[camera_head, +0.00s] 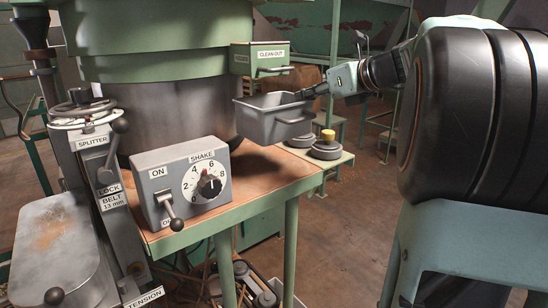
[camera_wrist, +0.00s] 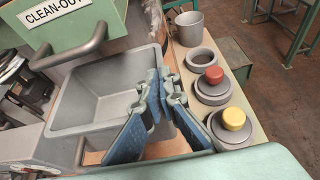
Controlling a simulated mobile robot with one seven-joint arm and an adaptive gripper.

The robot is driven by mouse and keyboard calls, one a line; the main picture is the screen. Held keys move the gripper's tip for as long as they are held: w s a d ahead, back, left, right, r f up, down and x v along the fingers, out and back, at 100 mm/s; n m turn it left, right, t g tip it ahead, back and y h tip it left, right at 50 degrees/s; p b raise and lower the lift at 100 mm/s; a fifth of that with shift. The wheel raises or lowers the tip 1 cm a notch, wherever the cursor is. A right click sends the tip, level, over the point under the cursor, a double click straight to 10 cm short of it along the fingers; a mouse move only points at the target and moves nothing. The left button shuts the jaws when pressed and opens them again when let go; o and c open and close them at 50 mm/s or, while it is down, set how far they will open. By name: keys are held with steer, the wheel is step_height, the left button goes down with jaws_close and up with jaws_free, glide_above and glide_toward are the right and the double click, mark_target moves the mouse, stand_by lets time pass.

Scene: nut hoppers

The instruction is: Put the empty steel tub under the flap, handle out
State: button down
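The grey steel tub (camera_head: 262,123) is at the right end of the machine's table, below and in front of the green CLEAN-OUT flap (camera_head: 240,57). Its handle (camera_head: 297,121) is on the side facing the head camera. In the wrist view the tub (camera_wrist: 75,105) looks empty, and the flap (camera_wrist: 48,18) with its bar handle is above it. My gripper (camera_head: 306,93) is at the tub's right rim. In the wrist view its blue-padded fingers (camera_wrist: 163,85) straddle that wall and look closed on it. I cannot tell whether the tub's base touches the table.
The SHAKE control box (camera_head: 185,185) with a dial and lever sits on the table's front left. A low side shelf holds a yellow-knobbed weight (camera_head: 326,148), a red-knobbed weight (camera_wrist: 212,87), a ring (camera_wrist: 201,60) and a metal cup (camera_wrist: 188,30). Open floor lies right of the table.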

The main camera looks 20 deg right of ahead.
mark_target(305, 132)
step_height(305, 132, down, 9)
steer(key=shift+f+b, duration=0.2)
steer(key=shift+b, duration=0.1)
steer(key=shift+f, duration=0.15)
steer(key=c, duration=2.2)
jaws_free()
steer(key=shift+s, duration=0.1)
steer(key=shift+o, duration=0.2)
steer(key=shift+r, duration=0.2)
steer(key=b+v, duration=0.1)
steer(key=v, duration=1.1)
steer(key=shift+f, duration=0.1)
